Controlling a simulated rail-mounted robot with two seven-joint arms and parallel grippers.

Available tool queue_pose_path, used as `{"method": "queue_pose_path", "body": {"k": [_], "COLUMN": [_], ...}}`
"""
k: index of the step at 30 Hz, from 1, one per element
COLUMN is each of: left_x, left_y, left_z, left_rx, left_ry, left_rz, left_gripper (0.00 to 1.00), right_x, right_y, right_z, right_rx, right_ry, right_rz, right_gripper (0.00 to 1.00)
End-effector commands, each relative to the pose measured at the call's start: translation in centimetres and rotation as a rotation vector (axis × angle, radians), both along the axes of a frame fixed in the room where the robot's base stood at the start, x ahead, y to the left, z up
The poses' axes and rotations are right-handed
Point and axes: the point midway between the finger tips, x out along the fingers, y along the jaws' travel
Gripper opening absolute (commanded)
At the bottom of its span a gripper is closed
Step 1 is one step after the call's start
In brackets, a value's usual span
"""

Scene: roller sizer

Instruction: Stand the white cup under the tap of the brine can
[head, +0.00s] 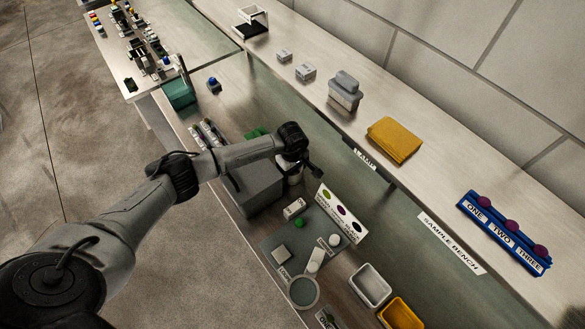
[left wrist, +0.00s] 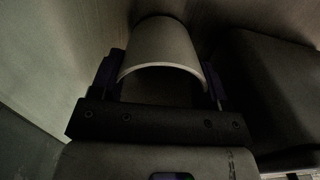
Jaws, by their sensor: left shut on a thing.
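My left gripper (head: 297,163) is over the sample bench beside a grey box-shaped body (head: 255,188). In the left wrist view my left gripper (left wrist: 160,82) is shut on the white cup (left wrist: 165,48), with one finger on each side of its curved wall. In the head view only a pale part of the cup (head: 294,178) shows below the gripper. The grey body shows as a dark block (left wrist: 268,90) right of the cup in the left wrist view. I cannot make out a tap, or tell whether this body is the brine can. My right gripper is not in view.
A sign board with coloured dots (head: 340,213) stands close to the right of the gripper. A grey mat (head: 272,243) with small items lies nearer. A white tray (head: 370,286) and a yellow tray (head: 402,314) are at the lower right. A raised shelf (head: 425,185) runs behind.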

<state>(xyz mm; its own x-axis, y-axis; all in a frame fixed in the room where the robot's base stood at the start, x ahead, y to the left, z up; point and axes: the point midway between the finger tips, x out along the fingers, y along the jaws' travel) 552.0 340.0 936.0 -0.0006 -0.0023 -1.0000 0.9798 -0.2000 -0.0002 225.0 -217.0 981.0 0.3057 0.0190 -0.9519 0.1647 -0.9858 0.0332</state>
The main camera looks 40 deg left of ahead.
Motion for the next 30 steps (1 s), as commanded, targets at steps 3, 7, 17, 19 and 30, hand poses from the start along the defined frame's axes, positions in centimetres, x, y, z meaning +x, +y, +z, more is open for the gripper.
{"method": "queue_pose_path", "body": {"k": [3, 7, 17, 19, 30], "left_x": [0.05, 0.05, 0.04, 0.04, 0.03], "left_y": [0.02, 0.02, 0.02, 0.02, 0.01], "left_z": [-0.16, -0.15, -0.43, -0.43, 0.01], "left_rx": [0.001, 0.001, 0.001, 0.001, 0.000], "left_ry": [-0.002, -0.002, -0.001, -0.001, -0.001], "left_rz": [-0.001, -0.001, -0.001, -0.001, -0.001], "left_gripper": [0.42, 0.42, 0.83, 0.90, 0.94], "right_x": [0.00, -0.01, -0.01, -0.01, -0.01], "right_y": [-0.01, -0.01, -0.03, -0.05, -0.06], "right_z": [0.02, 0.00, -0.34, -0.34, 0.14], "right_rx": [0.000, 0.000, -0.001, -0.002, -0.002], "right_ry": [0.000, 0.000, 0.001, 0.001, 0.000], "right_rz": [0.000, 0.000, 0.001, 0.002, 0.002], "right_gripper": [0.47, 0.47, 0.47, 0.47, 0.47]}}
